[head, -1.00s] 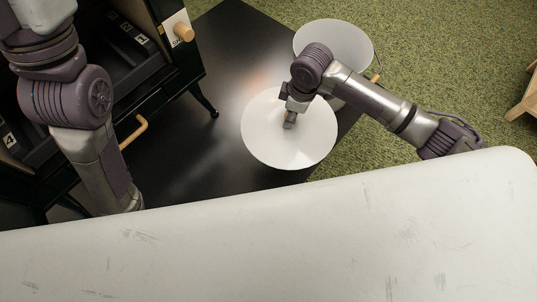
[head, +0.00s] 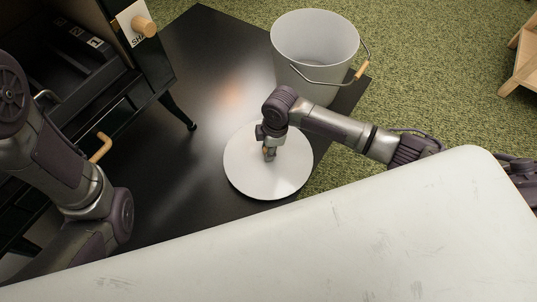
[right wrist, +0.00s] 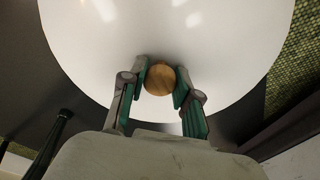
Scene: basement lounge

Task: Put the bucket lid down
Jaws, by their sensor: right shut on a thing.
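The bucket lid (head: 245,172) is a round white disc with a wooden knob (right wrist: 160,80) in its middle. In the head view it is level, low over or on the black table (head: 190,75) near its right edge. I cannot tell if it touches the table. My right gripper (head: 269,153) is above the lid, with its fingers shut on the knob, as the right wrist view (right wrist: 160,82) shows. The white bucket (head: 310,42) stands open just beyond the lid, its handle hanging to the right. My left gripper is out of view; only its arm shows at left.
A black cabinet (head: 90,75) with open drawers and wooden knobs stands at the left, its leg near the table's middle. Green carpet (head: 430,60) lies to the right. A wooden piece of furniture (head: 524,62) is at the far right. Bare table lies left of the lid.

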